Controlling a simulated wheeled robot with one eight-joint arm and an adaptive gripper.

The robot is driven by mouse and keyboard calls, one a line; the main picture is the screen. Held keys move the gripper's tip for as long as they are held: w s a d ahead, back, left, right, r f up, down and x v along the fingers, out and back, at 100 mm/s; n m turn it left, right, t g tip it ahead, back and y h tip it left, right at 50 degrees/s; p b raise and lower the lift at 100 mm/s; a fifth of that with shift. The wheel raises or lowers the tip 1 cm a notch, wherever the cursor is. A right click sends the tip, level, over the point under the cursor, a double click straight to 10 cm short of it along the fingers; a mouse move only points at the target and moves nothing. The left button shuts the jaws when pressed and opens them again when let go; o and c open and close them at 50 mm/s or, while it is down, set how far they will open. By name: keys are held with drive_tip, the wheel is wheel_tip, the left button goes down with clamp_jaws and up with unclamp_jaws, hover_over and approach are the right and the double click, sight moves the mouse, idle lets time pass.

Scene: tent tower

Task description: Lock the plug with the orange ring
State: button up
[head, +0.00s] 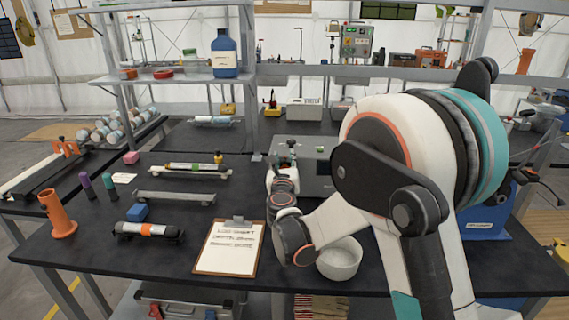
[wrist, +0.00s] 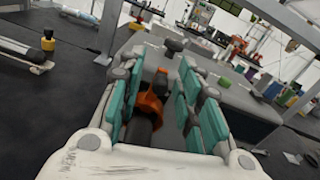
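The orange ring (wrist: 150,103) sits around a dark plug (wrist: 140,132) at the side of a grey metal box (wrist: 225,92) in the wrist view. My gripper (wrist: 163,72) has its teal-padded fingers on either side of the ring. The ring lies close to the left finger, and a gap shows between it and the right finger. Contact with the left pad cannot be told. In the head view, my arm hides the plug and ring, and the grey box (head: 318,178) stands beyond my wrist.
An orange holder (head: 60,215) stands at the far left. A dark knob (wrist: 174,45) sticks up from the box. A shelf post (wrist: 108,30) rises close by on the left.

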clamp_jaws()
drive_tip(key=shift+a, duration=0.1)
idle(0.4)
drive_tip(key=a+f+n+b, duration=0.2)
drive_tip(key=a+f+n, duration=0.3)
drive_tip(key=n, duration=1.2)
drive_tip(key=shift+w+a+f+h, duration=0.15)
drive_tip(key=shift+a+f+h, duration=0.15)
drive_tip(key=shift+a+f, duration=0.15)
drive_tip(key=shift+n, duration=0.3)
